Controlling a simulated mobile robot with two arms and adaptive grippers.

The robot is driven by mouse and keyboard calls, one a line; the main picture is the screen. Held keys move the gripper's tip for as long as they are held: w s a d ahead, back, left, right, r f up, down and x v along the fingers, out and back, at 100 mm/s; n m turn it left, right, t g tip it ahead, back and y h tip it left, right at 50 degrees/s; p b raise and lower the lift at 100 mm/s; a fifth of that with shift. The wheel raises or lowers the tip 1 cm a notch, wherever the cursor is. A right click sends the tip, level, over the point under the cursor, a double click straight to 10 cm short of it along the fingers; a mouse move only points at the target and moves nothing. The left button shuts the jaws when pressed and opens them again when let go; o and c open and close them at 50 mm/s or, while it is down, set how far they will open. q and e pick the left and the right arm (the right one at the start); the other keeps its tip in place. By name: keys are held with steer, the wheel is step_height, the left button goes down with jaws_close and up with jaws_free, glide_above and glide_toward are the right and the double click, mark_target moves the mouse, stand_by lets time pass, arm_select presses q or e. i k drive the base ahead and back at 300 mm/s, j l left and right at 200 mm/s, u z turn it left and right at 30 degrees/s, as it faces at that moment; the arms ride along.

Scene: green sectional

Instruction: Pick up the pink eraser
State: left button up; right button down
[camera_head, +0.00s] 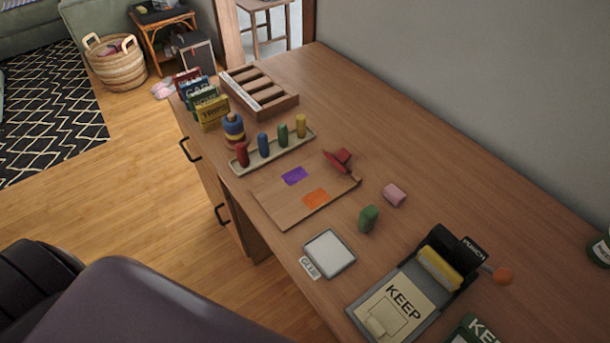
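The pink eraser (395,195) is a small pale pink block lying on the wooden desk (400,130). It is right of the wooden board with purple and orange patches and a little above and right of a green block (368,219). Bare desk surface surrounds it and nothing touches it. Neither my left gripper nor my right gripper shows in the head view.
The wooden board (272,202) carries a red item (338,160) at its corner. A white-topped square pad (329,252) and a black punch device (445,250) with an orange knob stand nearer. A peg tray (262,165) and wooden rack (260,92) are farther back.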

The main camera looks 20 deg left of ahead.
mark_target(394, 194)
steer(key=k+j+z, duration=0.15)
steer(key=j+z, duration=0.2)
steer(key=z, duration=0.15)
steer(key=k+j+z, duration=0.2)
steer(key=j+z, duration=0.25)
steer(key=k+j+z, duration=0.15)
steer(key=z, duration=0.35)
steer(key=k, duration=0.05)
